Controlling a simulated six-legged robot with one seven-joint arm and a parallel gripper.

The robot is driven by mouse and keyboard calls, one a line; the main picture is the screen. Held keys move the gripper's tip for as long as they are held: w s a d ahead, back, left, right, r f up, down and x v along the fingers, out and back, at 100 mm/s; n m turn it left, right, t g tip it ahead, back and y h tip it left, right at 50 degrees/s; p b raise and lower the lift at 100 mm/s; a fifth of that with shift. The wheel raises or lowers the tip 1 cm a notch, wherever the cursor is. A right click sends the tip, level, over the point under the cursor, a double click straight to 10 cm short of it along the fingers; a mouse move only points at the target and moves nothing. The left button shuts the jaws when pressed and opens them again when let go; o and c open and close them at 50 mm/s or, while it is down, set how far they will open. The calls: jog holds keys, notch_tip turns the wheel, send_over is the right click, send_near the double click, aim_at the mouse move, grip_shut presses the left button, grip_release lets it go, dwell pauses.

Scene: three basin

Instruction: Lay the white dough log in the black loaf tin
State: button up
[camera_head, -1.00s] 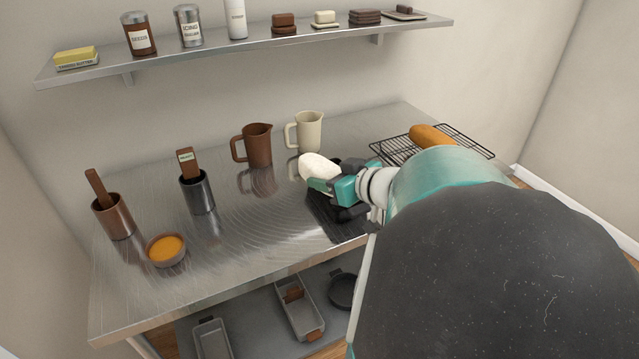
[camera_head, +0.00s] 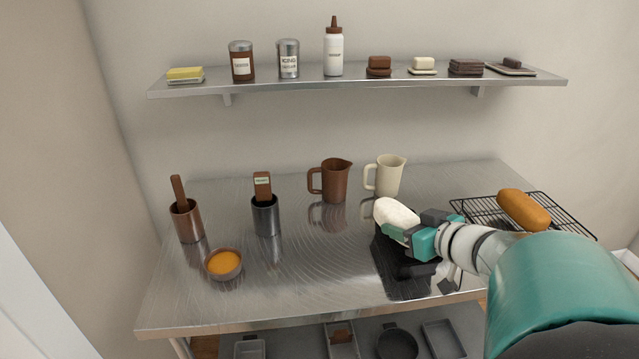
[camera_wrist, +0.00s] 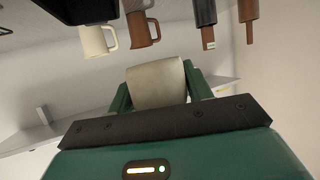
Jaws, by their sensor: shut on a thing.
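The white dough log (camera_head: 396,214) is held in my gripper (camera_head: 406,229), tilted, above the right part of the steel table. In the wrist view the dough log (camera_wrist: 157,84) sits between the two green fingers, which are shut on it. A black loaf tin (camera_head: 407,268) appears below and beside the gripper on the table. It is largely hidden by my gripper and the dough, and its inside cannot be made out. A black shape at the top left of the wrist view looks like the same tin (camera_wrist: 75,9).
A cream jug (camera_head: 387,176) and a brown jug (camera_head: 332,181) stand behind the dough. A wire rack (camera_head: 475,213) with a brown loaf (camera_head: 523,209) is at right. A grey cup (camera_head: 266,216), copper cup (camera_head: 187,222) and orange-filled bowl (camera_head: 223,264) stand left. A wall shelf (camera_head: 330,86) runs above.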

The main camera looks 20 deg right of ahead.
jog(key=shift+w+d+f, duration=1.25)
jog(key=shift+d+f, duration=0.45)
jog(key=shift+f, duration=0.35)
jog(key=shift+w+d+f, duration=1.25)
jog(key=shift+d+f, duration=0.45)
jog(key=shift+f, duration=0.4)
jog(key=shift+w+d+f, duration=1.25)
jog(key=shift+d+f, duration=0.45)
jog(key=shift+f, duration=0.35)
jog(key=shift+f, duration=0.6)
jog(key=o, duration=1.1)
